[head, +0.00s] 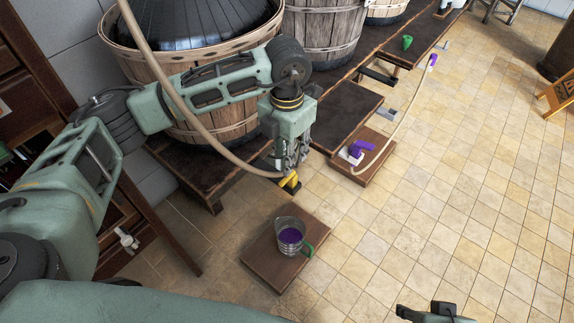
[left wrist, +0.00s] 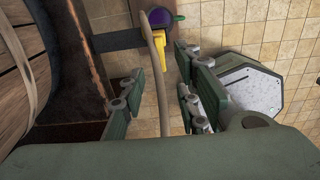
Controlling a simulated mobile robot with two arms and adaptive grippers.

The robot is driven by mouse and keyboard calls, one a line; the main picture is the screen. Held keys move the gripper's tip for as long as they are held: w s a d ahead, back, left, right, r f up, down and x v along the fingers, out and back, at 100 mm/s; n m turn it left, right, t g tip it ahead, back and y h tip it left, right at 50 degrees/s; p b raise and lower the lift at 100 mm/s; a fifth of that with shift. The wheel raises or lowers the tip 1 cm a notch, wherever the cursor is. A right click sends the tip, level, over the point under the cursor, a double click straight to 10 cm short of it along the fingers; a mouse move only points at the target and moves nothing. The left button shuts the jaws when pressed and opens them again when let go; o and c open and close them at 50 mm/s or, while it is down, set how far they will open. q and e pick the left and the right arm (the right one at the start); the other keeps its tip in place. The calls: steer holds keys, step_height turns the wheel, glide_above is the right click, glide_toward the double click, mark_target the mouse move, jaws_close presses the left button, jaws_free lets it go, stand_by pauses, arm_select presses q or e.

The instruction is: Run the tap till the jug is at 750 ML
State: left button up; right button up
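The clear jug (head: 290,240) with a green handle stands upright on a low wooden board (head: 262,268), with purple liquid inside. Its level marks are too small to read. The yellow tap (head: 290,184) hangs at the end of a tan hose above and behind the jug. My left gripper (head: 290,160) is just above the tap. In the left wrist view my left gripper (left wrist: 158,95) has its fingers apart, with the hose (left wrist: 157,75) passing between them and the yellow tap (left wrist: 160,48) beyond. My right gripper (head: 435,314) is partly cut off at the bottom edge.
A green object (head: 407,42) lies farther back. The tiled floor (head: 450,200) on the right is mostly clear.

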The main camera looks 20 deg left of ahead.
arm_select(q)
steer(key=shift+r, duration=2.3)
